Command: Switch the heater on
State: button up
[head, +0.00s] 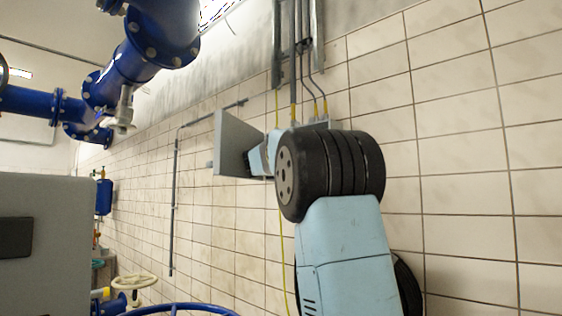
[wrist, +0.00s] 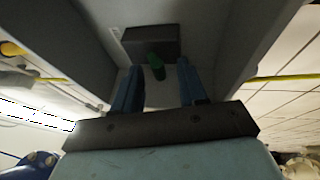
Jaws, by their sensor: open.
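A green switch lever (wrist: 155,67) sticks out of a dark block (wrist: 150,44) inside a grey box (wrist: 200,30) in the wrist view. My gripper (wrist: 160,68) is open, with one blue finger on each side of the lever's end. The lever appears between the fingertips; I cannot tell whether either finger touches it. In the head view a grey panel (head: 232,145), which looks like an open box door, stands out from the tiled wall. My arm hides most of the box and the lever there. No heater can be clearly made out.
Conduits (head: 298,60) run down the tiled wall (head: 465,150) to the box. Large blue pipes (head: 130,70) fill the upper left. A grey cabinet (head: 45,250) and a cream handwheel (head: 134,281) are at lower left. A yellow cable (wrist: 285,78) passes beside the box.

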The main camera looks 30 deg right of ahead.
grip_shut()
dwell(0.4)
jog(key=shift+r, duration=0.15)
jog(key=shift+d+r+m+g+y, duration=0.1)
jog(key=shift+r+m+g+y, duration=0.4)
jog(key=shift+g+y, duration=0.35)
jog(key=shift+r+m+g+y, duration=0.45)
jog(key=shift+g+y, duration=0.25)
jog(key=shift+y, duration=0.3)
jog(key=shift+d+r+m+g+y, duration=0.1)
jog(key=shift+r+m+g+y, duration=0.4)
jog(key=shift+g+y, duration=0.35)
jog(key=shift+r+y, duration=0.1)
jog(key=shift+y, duration=0.3)
